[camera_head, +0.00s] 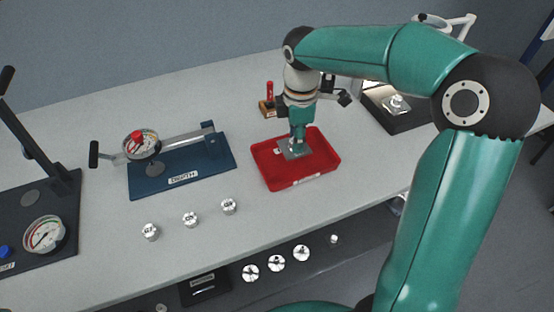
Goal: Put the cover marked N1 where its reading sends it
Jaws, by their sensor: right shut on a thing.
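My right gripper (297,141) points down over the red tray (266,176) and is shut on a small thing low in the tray. The fingers mostly hide that thing, and I cannot read a mark on it. A grey flat patch (286,154) shows under the fingertips. Three small silver covers (150,232), (190,220), (228,206) stand in a row on the table; their dark marks are too small to read surely. I cannot tell which cover is N1. My left gripper is not in view.
A blue lever fixture (215,163) with a dial gauge (141,145) stands left of the tray. A dark press with another dial (43,235) is at far left. More silver parts (276,263) sit on the lower shelf. A black stand (400,122) is behind right.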

